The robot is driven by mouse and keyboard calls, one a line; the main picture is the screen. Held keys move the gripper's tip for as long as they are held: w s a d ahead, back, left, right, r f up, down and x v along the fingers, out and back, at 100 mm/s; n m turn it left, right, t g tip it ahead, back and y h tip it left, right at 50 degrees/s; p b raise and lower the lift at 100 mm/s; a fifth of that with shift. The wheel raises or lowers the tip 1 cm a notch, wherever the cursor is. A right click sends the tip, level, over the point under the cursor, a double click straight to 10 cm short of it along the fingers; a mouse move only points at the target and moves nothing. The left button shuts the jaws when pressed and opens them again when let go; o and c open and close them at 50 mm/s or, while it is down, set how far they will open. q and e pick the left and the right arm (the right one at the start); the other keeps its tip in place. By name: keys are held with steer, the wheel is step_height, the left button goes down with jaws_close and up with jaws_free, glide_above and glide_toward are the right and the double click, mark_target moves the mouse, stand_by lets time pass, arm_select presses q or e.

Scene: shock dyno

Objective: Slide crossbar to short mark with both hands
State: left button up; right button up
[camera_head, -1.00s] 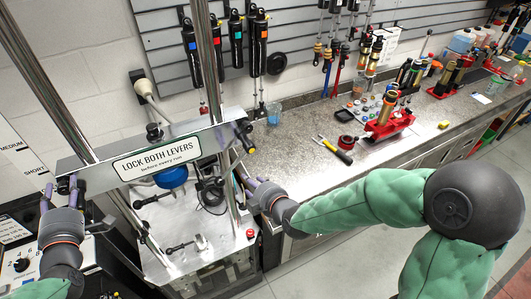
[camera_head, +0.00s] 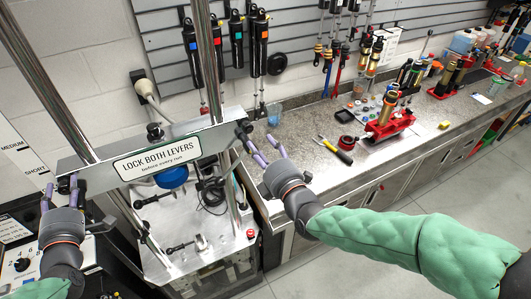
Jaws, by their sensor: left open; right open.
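The crossbar (camera_head: 105,168) is a grey metal bar across two upright chrome posts, with a label reading LOCK BOTH LEVERS. It slopes up to the right. A black lever (camera_head: 244,128) is at its right end, and another dark lever (camera_head: 66,183) is at its left end. The SHORT mark (camera_head: 36,170) is on a white scale board at the left, below MEDIUM. My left gripper (camera_head: 61,190) is open at the crossbar's left end, by the lever. My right gripper (camera_head: 262,149) is open, its fingers just right of and below the right lever. I cannot tell whether either touches.
A grey workbench (camera_head: 300,142) runs along the right with a hammer (camera_head: 337,150), a red fixture (camera_head: 390,125) and bottles. Several shock absorbers hang on the wall panel (camera_head: 160,20). A blue part (camera_head: 173,176) sits below the crossbar between the posts.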

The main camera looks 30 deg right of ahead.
mark_target(249, 130)
steer(key=shift+w, duration=4.25)
jaws_close()
arm_select(q)
jaws_close()
